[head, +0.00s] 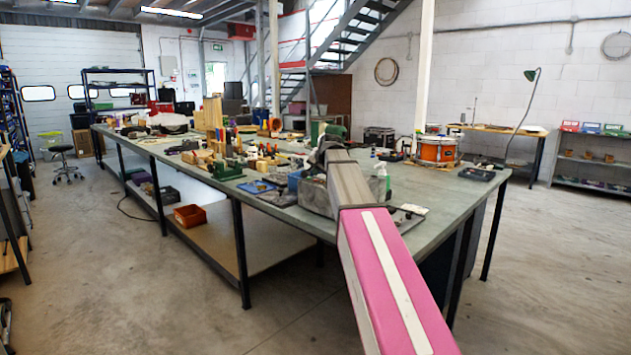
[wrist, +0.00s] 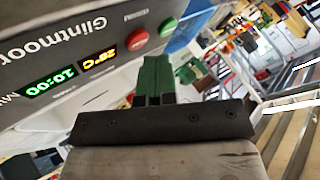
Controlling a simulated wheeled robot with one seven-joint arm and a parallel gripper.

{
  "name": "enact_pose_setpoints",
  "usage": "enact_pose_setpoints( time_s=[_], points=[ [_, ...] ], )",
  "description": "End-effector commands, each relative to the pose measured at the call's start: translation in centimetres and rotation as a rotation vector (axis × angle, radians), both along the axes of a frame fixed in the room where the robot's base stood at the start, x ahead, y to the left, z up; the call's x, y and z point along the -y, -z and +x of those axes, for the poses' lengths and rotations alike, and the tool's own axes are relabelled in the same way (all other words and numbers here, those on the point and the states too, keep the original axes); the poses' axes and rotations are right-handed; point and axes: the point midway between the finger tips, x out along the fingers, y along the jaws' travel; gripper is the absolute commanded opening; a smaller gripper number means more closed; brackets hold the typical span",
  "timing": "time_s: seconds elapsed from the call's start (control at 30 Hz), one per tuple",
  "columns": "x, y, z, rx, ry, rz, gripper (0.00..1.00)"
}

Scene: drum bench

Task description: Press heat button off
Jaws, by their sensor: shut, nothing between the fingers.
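In the wrist view a grey device (wrist: 60,70) labelled "Glintmoor" fills the upper left, tilted in the picture. Its green display (wrist: 50,83) reads 10:00 and its orange display (wrist: 99,60) reads about 28°C. A red button (wrist: 139,38) and a green button (wrist: 168,26) sit on its panel. Small lettering beside them is unreadable. My gripper (wrist: 157,62), with green fingers, is shut and empty, just below the buttons in the picture; whether it touches the panel cannot be told. In the head view a grey box (head: 314,196), likely this device, stands partly behind my arm.
The long workbench (head: 440,210) is crowded with tools and wooden blocks. An orange drum (head: 437,149) stands toward its right end. A blue tray (head: 256,187) lies left of the grey box. The floor (head: 130,280) in front is mostly clear.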

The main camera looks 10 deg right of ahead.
Motion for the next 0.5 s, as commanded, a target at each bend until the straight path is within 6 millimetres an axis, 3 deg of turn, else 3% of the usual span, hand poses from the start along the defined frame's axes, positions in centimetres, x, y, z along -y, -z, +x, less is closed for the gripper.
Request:
enact_pose_setpoints(
  time_s=[0.3, 0.5],
  points=[
    [0.0, -0.1, 0.0, 0.0, 0.0, 0.0, 0.0],
    [0.0, -1.4, 0.1, 0.001, 0.001, 0.0, 0.0]
  ],
)
